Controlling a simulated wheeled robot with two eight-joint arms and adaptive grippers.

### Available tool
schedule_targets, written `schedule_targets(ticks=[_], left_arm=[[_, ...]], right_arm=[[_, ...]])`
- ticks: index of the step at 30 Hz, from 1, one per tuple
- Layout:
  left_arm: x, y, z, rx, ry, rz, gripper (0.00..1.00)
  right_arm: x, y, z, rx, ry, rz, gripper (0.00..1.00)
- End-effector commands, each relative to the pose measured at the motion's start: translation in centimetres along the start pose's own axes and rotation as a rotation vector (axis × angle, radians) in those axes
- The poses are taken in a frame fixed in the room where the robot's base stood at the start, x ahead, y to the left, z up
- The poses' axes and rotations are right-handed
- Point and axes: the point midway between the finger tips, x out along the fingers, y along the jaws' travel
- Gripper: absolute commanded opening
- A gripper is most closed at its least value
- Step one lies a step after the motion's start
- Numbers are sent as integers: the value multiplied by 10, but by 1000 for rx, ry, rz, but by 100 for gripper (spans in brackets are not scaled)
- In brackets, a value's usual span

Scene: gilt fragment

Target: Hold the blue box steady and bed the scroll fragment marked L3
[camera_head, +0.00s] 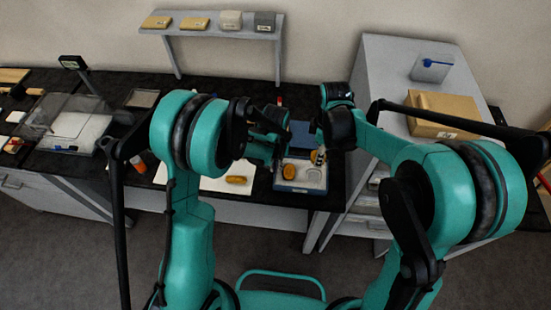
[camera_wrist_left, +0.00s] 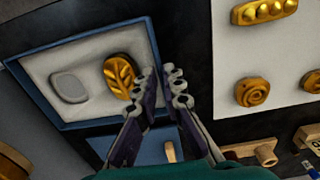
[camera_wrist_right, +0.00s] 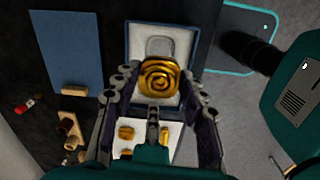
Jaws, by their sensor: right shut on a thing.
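The blue box (camera_head: 302,190) stands on the black bench with a pale bed inside. In the left wrist view, a gold leaf-patterned fragment (camera_wrist_left: 119,76) lies in the bed of the box (camera_wrist_left: 60,45) beside an empty rounded recess (camera_wrist_left: 69,87). My right gripper (camera_wrist_right: 158,88) is shut on a gold scroll fragment (camera_wrist_right: 160,75), held over the box (camera_wrist_right: 193,60). The fragment hides part of the bed; an empty recess (camera_wrist_right: 160,47) shows just beyond it. No L3 mark is readable. My left gripper (camera_wrist_left: 162,75) has its fingers apart, by the box's right edge; contact is unclear.
A white sheet (camera_wrist_left: 290,60) with several gold fragments lies beside the box. A blue panel (camera_wrist_right: 65,50) and small wooden pieces (camera_wrist_right: 70,128) lie close by. A grey cabinet (camera_head: 385,75) with a cardboard box (camera_head: 440,110) stands at the right; a shelf (camera_head: 225,34) is behind.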

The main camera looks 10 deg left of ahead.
Motion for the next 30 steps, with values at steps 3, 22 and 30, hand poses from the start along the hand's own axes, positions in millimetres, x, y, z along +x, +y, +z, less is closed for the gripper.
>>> schedule_targets(ticks=[3,22,30], left_arm=[[6,0,0,0,0,0,9],[6,0,0,0,0,0,0],[6,0,0,0,0,0,0]], right_arm=[[0,0,0,0,0,0,21],[1,0,0,-1,0,0,21],[32,0,0,-5,-3,0,21]])
